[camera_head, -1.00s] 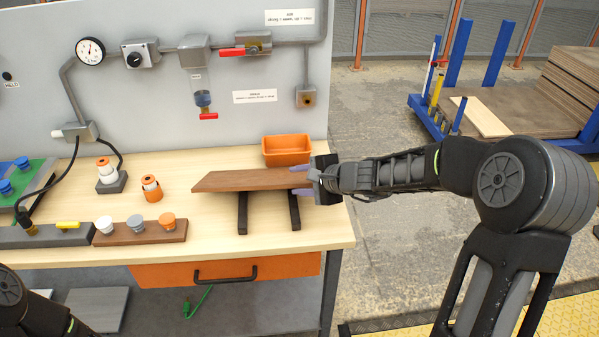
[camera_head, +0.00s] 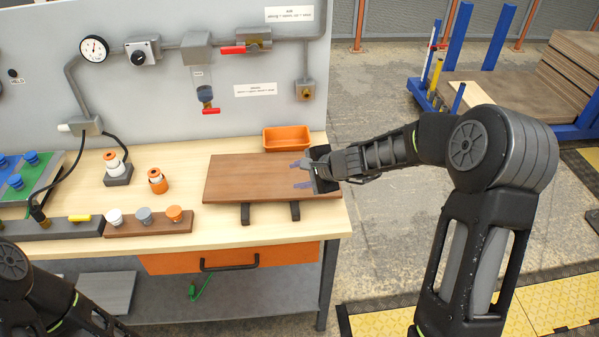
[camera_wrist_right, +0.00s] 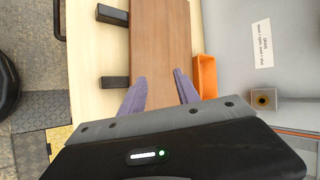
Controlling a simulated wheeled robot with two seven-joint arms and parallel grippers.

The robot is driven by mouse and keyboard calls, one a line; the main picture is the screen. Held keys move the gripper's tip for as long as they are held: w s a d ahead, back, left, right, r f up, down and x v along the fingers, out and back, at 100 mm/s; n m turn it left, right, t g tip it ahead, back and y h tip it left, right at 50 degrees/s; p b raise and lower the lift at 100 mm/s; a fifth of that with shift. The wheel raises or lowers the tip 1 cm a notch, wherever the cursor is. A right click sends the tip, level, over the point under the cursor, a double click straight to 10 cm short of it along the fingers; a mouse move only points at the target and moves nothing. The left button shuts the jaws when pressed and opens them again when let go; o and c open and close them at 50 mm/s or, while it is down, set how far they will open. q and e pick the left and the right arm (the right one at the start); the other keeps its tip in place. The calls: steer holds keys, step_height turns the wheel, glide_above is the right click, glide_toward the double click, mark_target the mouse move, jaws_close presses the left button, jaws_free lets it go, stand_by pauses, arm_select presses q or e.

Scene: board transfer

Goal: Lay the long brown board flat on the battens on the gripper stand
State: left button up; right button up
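The long brown board (camera_head: 245,178) lies flat across two dark battens on the workbench, whose front ends (camera_head: 245,214) (camera_head: 295,210) stick out past its front edge. In the right wrist view the board (camera_wrist_right: 160,40) runs away from me, with the batten ends (camera_wrist_right: 113,15) (camera_wrist_right: 115,82) at its left side. My right gripper (camera_head: 299,174) is over the board's right end. Its two purple fingers are spread apart above the board's top face, and the gripper (camera_wrist_right: 160,77) looks open and empty. My left arm shows at the bottom left, its gripper out of view.
An orange bin (camera_head: 287,138) stands just behind the board. A brown block with several knobs (camera_head: 150,223) and an orange-white bottle (camera_head: 157,181) are left of it. A grey panel with pipes and a gauge (camera_head: 94,48) rises behind the bench.

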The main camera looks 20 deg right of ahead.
steer(key=shift+s+d+r, duration=0.2)
steer(key=shift+s, duration=0.25)
steer(key=shift+s+d+r, duration=0.2)
steer(key=shift+s+d, duration=0.05)
steer(key=shift+s, duration=0.25)
steer(key=shift+s+d+r, duration=0.2)
steer(key=shift+s, duration=0.25)
steer(key=o, duration=0.6)
steer(key=shift+c, duration=0.2)
step_height(320, 180, up, 7)
steer(key=s, duration=0.2)
steer(key=shift+d, duration=0.45)
